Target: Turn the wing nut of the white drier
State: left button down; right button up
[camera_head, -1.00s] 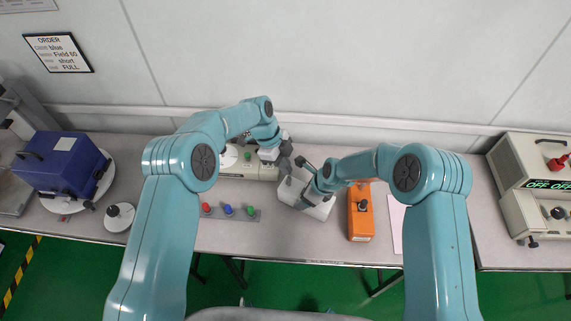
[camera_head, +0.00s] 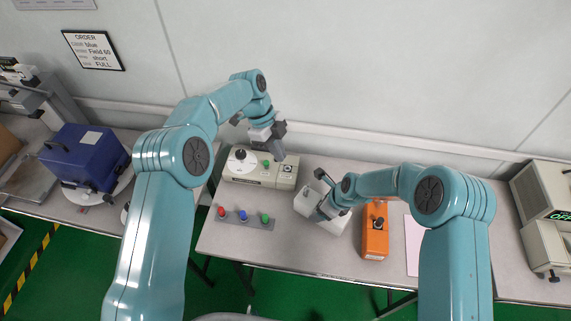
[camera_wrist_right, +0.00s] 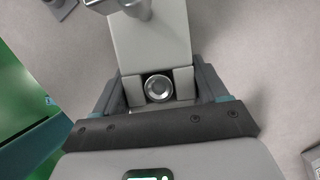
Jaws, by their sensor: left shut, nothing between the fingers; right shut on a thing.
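The white drier (camera_head: 337,223), as I take the white boxy unit, stands on the table right of centre, partly hidden by my right arm. A dark lever shows at its top left. My right gripper (camera_head: 327,208) is at the drier. In the right wrist view the drier's pale body (camera_wrist_right: 150,42) runs away from the gripper. The right gripper (camera_wrist_right: 158,88) is shut around a round metal knob (camera_wrist_right: 159,89); whether this is the wing nut I cannot tell. My left gripper (camera_head: 279,150) is shut and empty, above the right part of the beige box.
The beige box (camera_head: 240,178) has a white dial and a green knob. In front lies a grey strip (camera_head: 233,220) with red, blue and green knobs. An orange unit (camera_head: 375,242) stands close to the drier's right. A blue box (camera_head: 85,158) stands at the left.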

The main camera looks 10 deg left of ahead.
pick_arm(q)
jog(key=c, duration=1.2)
grip_release()
jog(key=shift+w+a+r, duration=0.15)
jog(key=shift+a+r, duration=0.05)
jog(key=shift+r, duration=0.25)
jog(key=shift+o, duration=0.2)
jog(key=w+n+t, duration=0.5)
jog(key=w+t, duration=0.1)
jog(key=w, duration=0.4)
jog(key=n+t+h, duration=0.2)
jog(key=n+t, duration=1.1)
send_near(306, 189)
jog(key=x, duration=1.1)
jog(key=shift+w+d+f, duration=0.15)
jog(key=shift+w, duration=0.25)
